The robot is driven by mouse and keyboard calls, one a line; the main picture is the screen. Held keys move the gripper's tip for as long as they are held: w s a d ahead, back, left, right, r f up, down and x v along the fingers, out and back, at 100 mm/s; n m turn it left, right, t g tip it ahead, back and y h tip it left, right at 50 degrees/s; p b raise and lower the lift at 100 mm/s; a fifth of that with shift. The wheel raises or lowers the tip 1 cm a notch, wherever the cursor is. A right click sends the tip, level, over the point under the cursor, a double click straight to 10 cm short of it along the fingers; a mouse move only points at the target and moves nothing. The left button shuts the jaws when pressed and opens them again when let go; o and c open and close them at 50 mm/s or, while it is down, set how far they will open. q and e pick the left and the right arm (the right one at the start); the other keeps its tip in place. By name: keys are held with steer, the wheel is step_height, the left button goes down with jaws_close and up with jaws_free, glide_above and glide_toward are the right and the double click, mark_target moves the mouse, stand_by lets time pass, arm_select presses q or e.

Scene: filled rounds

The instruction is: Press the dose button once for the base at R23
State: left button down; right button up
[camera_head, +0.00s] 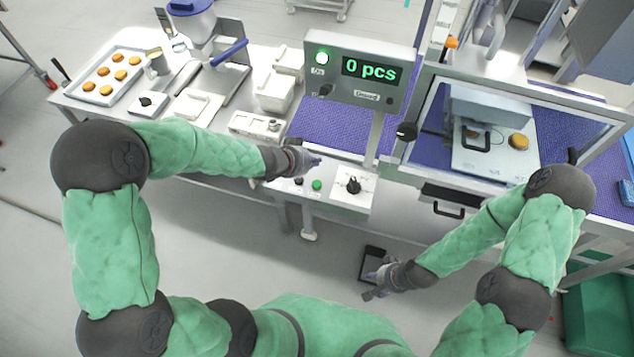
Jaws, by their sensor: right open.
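A green push button (317,184) sits on the white front control panel (345,197), beside a black knob (354,185). I cannot read which control is labelled dose. My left gripper (312,161) hovers just above and behind the green button, apart from it as far as I can see; its finger opening is too small to tell. My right gripper (372,288) is open and empty, low over the floor in front of the bench. A golden round base (519,142) lies on the white plate (492,160) inside the guarded machine; I cannot read the R23 mark.
A tray (134,65) with several golden rounds stands at the left. A blue-violet belt (335,120) runs behind the panel. A drawer handle (449,211) juts out below the machine.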

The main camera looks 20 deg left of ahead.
arm_select(q)
steer(key=b, duration=0.7)
glide_above(314, 184)
step_height(314, 184, down, 7)
steer(key=shift+f, duration=0.15)
steer(key=shift+f+b, duration=0.65)
steer(key=shift+f, duration=0.1)
steer(key=shift+f, duration=0.15)
stand_by(0.4)
steer(key=shift+f+b, duration=0.3)
steer(key=shift+b, duration=0.05)
steer(key=shift+f+b, duration=0.4)
steer(key=shift+f, duration=0.1)
stand_by(0.8)
steer(key=shift+r, duration=0.1)
steer(key=shift+r+p, duration=0.9)
steer(key=shift+p, duration=0.1)
